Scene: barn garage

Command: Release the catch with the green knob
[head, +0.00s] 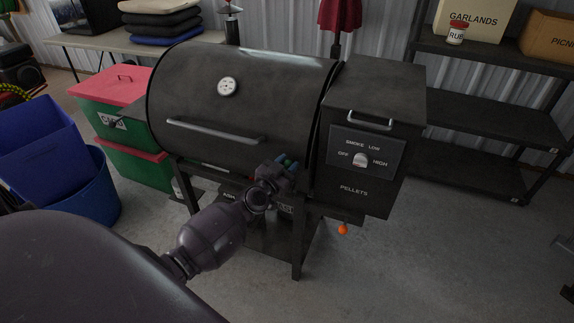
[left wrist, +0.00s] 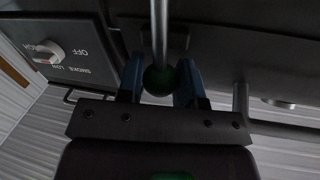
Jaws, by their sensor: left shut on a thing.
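My left gripper (head: 287,161) is at the front of the black smoker grill (head: 240,95), low and just left of the pellet box. In the left wrist view, its two blue fingers stand on either side of the green knob (left wrist: 160,80) and are shut on it. A metal rod (left wrist: 160,30) runs from the knob toward the top of that picture. In the head view, my gripper largely covers the knob. The catch's other parts are hard to make out. My right gripper is not in view.
The pellet box (head: 375,100) has a dial and a handle. An orange ball (head: 343,230) hangs below its shelf. The lid handle (head: 215,131) is above my left gripper. Green bins (head: 130,120) and blue tubs (head: 50,150) stand left.

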